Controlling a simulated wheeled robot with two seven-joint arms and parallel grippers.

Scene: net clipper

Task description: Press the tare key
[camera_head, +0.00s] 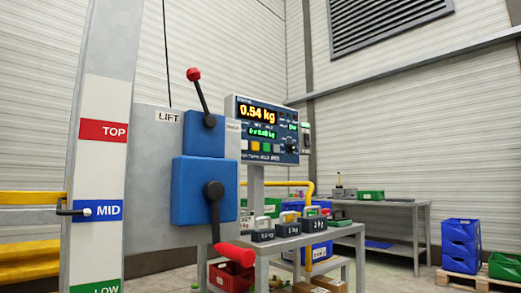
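The scale's display panel (267,130) stands on a grey post in the middle of the head view. Its upper readout (258,114) shows 0.54 kg in yellow. A smaller green readout (262,133) sits below it. A row of small keys (260,147) runs along the lower part, at least one of them yellow. Their labels are too small to read, so I cannot tell which is the tare key. Neither of my grippers is in view.
A grey plate labelled LIFT (150,150) carries a red-knobbed lever (202,95) and a red-handled crank (232,253) in front. A mast (105,90) marks TOP, MID and LOW. Weights (311,222) stand on a grey table (290,243). Blue crates (461,245) are at right.

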